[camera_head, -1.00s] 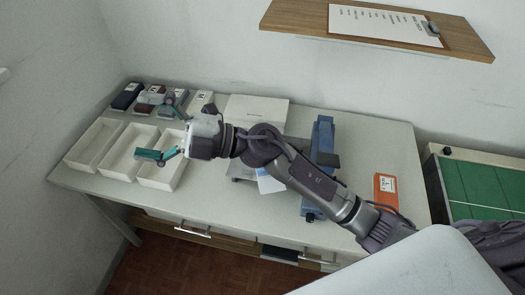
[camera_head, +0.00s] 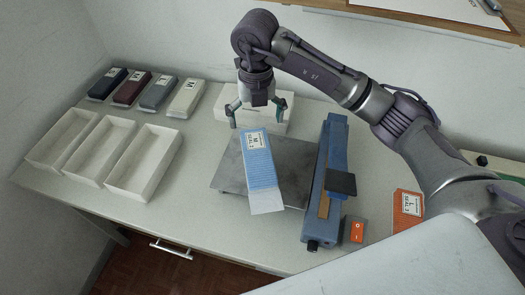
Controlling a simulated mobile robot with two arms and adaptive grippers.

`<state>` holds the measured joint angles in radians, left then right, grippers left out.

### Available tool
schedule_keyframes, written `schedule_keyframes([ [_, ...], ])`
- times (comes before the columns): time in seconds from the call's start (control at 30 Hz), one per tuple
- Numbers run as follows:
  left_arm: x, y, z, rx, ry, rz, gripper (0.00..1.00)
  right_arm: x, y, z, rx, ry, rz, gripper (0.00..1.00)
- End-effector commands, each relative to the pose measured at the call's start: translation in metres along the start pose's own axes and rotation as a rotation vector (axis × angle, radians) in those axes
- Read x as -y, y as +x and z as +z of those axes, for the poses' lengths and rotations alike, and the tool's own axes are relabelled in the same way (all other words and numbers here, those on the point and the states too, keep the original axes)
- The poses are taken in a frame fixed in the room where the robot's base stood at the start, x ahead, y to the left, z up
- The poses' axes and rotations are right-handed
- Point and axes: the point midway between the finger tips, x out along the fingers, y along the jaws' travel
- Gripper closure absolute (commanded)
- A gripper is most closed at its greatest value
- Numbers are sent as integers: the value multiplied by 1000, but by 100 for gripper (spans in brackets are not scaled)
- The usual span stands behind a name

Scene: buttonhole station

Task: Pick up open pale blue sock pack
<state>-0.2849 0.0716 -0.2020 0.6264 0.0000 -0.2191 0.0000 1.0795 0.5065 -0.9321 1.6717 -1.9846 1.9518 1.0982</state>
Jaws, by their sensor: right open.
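The pale blue sock pack (camera_head: 260,165) lies on a flat grey plate (camera_head: 226,178) in the middle of the table. It has a white label at its far end and a pale open flap at its near end. My right gripper (camera_head: 256,123) is open and points down over the far end of the pack. Its two teal-tipped fingers stand apart with nothing between them. I cannot tell how high above the pack they are. My left gripper is not in view.
A blue sealer (camera_head: 325,185) stands close to the right of the plate. An orange pack (camera_head: 407,205) lies farther right. Three empty white trays (camera_head: 143,163) stand at left, with several dark and pale packs (camera_head: 157,94) behind them. A white box (camera_head: 285,112) is behind the gripper.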

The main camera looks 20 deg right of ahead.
Motion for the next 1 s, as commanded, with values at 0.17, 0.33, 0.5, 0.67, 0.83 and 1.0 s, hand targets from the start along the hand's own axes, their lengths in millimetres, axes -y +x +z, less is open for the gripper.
schedule_keyframes([
  [0.17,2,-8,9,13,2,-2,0,4,22,-1,-5,6,-18,0],
  [0.33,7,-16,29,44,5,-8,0,4,57,-1,-5,5,-16,0],
  [0.5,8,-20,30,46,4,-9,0,4,79,0,-2,4,-14,0],
  [0.67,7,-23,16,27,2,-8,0,4,88,-1,-4,4,-13,0],
  [0.83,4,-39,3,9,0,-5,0,6,112,-1,-6,4,-14,0],
  [1.0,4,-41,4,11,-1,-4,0,6,133,0,-3,3,-12,0],
])
